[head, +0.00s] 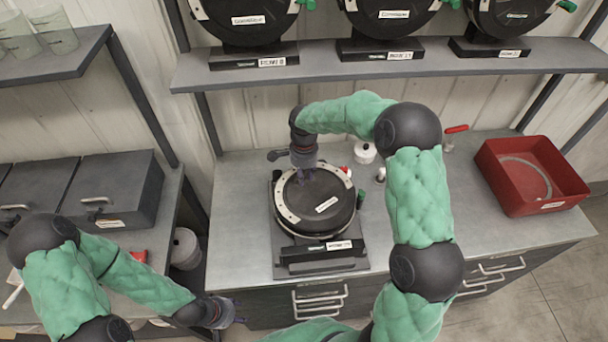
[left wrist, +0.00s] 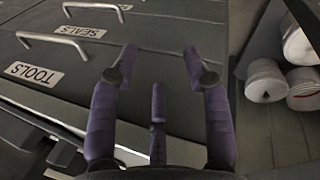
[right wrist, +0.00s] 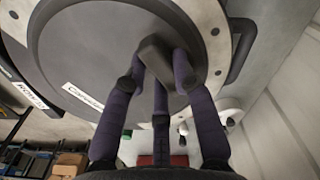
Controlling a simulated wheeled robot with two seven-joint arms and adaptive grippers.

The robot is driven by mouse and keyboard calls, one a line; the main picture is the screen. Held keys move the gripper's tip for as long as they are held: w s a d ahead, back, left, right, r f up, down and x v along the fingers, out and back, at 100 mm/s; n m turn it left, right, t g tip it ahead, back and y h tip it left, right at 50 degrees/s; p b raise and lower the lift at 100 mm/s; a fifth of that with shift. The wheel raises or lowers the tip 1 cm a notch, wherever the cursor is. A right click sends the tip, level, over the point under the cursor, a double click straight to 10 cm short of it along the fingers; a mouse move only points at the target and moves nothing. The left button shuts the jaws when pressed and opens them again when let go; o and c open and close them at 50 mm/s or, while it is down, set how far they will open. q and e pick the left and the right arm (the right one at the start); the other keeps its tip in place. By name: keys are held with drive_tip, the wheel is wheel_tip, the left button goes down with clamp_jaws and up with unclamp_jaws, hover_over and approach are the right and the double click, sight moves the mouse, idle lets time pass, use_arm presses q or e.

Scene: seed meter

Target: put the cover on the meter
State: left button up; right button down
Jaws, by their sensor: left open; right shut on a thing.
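The meter (head: 309,247) stands on a dark base plate on the bench, with a pale ring with bolt holes around its face. The dark round cover (head: 322,207) with a white label lies over the meter's face inside the ring. My right gripper (head: 305,174) is above its far part. In the right wrist view the fingers (right wrist: 160,62) are shut on the grey knob (right wrist: 158,62) of the cover (right wrist: 110,62). Whether the cover is fully seated cannot be told. My left gripper (head: 236,313) is open and empty, low at the left in front of the bench.
A red bin (head: 535,208) stands on the bench at the right. White jars (head: 364,152) stand behind the meter. A shelf (head: 400,64) above holds several other meters. Grey drawer boxes (head: 112,193) stand at the left.

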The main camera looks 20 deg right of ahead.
drive_tip(key=shift+f+b, duration=0.9)
drive_tip(key=shift+b, duration=0.25)
idle(1.9)
idle(0.4)
drive_tip(key=c, duration=0.9)
unclamp_jaws()
drive_tip(key=shift+c, duration=0.5)
drive_tip(key=shift+r, duration=0.1)
drive_tip(key=shift+r+p, duration=2.6)
drive_tip(key=shift+r, duration=2.05)
drive_tip(key=shift+r, duration=0.1)
